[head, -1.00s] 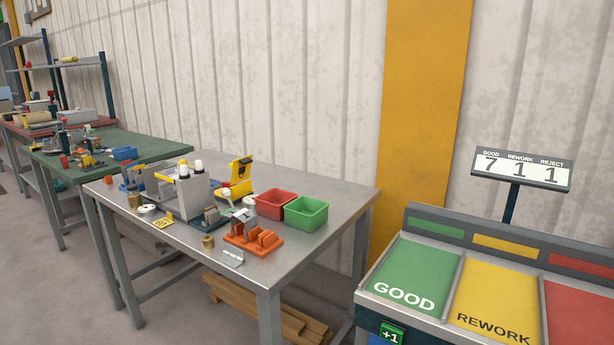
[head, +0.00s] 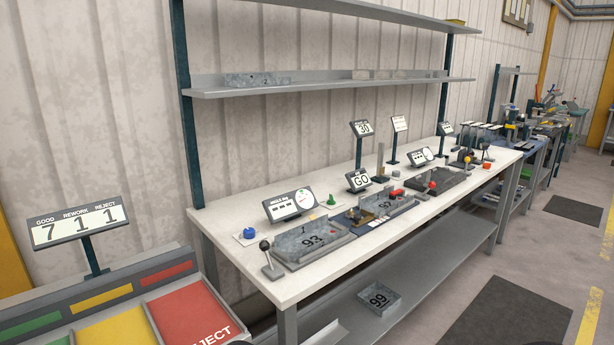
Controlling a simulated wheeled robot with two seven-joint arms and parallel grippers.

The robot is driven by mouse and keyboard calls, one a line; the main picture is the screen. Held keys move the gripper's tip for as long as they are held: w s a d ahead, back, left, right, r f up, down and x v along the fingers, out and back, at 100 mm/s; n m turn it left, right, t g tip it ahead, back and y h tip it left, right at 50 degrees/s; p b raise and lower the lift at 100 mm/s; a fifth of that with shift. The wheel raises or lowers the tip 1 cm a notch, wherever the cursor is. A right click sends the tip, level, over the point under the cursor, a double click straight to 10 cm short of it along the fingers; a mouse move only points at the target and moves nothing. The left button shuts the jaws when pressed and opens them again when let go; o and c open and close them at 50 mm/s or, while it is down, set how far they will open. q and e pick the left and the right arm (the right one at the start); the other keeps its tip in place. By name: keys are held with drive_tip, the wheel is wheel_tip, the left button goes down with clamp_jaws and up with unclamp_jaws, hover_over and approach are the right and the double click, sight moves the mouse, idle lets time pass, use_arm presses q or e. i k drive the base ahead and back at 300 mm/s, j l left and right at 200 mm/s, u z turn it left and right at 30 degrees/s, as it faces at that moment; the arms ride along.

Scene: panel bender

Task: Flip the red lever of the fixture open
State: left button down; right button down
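A white-topped bench (head: 235,212) carries several grey fixtures. A grey fixture marked 93 (head: 318,246) sits at the near left, with a black-knobbed lever (head: 268,256) standing upright beside it. A fixture marked 92 (head: 392,207) is in the middle, with a small red part (head: 397,192) at its back. A dark fixture (head: 452,181) further right has a red part (head: 432,186) on it. The red parts are too small to tell which is the red lever or how it stands.
A GOOD/REWORK/REJECT sorting stand (head: 185,310) is at the lower left, its counter sign (head: 77,222) reading 7 1 1. Shelves (head: 330,85) hang over the bench. A loose part marked 99 (head: 380,298) lies on the lower shelf. Open floor with dark mats (head: 515,318) is at right.

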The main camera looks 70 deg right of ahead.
sight(431, 185)
drive_tip(key=z, duration=3.25)
drive_tip(key=i+l+u, duration=0.2)
drive_tip(key=i+l, duration=0.15)
drive_tip(key=i, duration=0.15)
drive_tip(key=i+l+u, duration=0.15)
drive_tip(key=i+l, duration=0.3)
drive_tip(key=i+l+u, duration=0.2)
drive_tip(key=i+l, duration=0.25)
drive_tip(key=i+l+u, duration=0.2)
drive_tip(key=i+l, duration=0.25)
drive_tip(key=l, duration=0.15)
drive_tip(key=i+l+u, duration=0.2)
drive_tip(key=i+l, duration=0.15)
drive_tip(key=l, duration=0.25)
drive_tip(key=i+l, duration=0.35)
drive_tip(key=i, duration=0.15)
